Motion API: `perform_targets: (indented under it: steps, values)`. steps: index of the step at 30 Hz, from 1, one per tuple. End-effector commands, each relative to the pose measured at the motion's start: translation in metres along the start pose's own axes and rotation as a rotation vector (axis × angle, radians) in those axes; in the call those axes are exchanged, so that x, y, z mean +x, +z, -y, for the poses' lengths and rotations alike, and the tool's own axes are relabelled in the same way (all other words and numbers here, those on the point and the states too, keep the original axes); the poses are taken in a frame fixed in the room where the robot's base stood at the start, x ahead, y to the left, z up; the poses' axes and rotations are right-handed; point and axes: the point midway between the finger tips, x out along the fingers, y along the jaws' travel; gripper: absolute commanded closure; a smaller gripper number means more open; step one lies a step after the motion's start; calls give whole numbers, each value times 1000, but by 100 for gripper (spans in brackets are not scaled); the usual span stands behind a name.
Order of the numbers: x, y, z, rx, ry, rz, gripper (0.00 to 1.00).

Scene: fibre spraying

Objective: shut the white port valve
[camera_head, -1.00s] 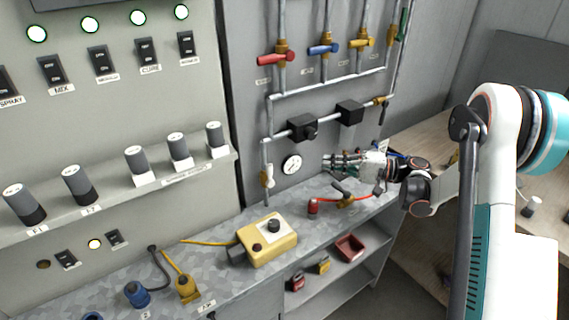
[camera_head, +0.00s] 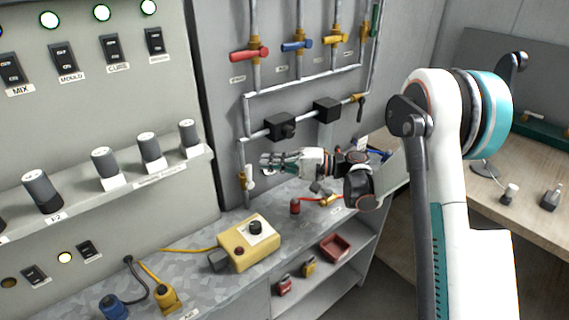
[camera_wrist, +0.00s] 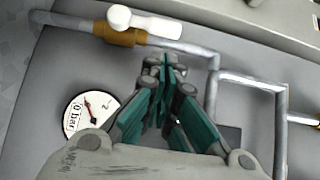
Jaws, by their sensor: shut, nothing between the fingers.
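The white port valve (camera_head: 249,178) is on the vertical grey pipe at the lower left of the pipe panel. Its white handle lies roughly along the pipe. In the wrist view, the white handle (camera_wrist: 145,22) and its brass body are at the top, just beyond my fingertips. My gripper (camera_head: 264,160) is just right of the valve and apart from it, in front of the panel, pointing left. In the wrist view, the teal fingers of my gripper (camera_wrist: 165,72) are together and empty. The round pressure gauge (camera_wrist: 90,112) is left of the fingers; my gripper mostly hides it in the head view.
Red (camera_head: 249,52), blue (camera_head: 298,45) and yellow valve handles (camera_head: 338,39) sit above. Two black boxes (camera_head: 281,126) are on the middle pipe. A yellow control box (camera_head: 245,247) and a red-capped hose fitting (camera_head: 295,207) are on the bench below.

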Motion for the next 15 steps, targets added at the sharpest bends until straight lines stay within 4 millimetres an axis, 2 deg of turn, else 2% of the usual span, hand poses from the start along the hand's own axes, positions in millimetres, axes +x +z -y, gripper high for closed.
perform_targets:
  steps: [5,15]
  values:
    - [10,10,0,0,0,1,100]
    - [12,12,0,0,0,0,100]
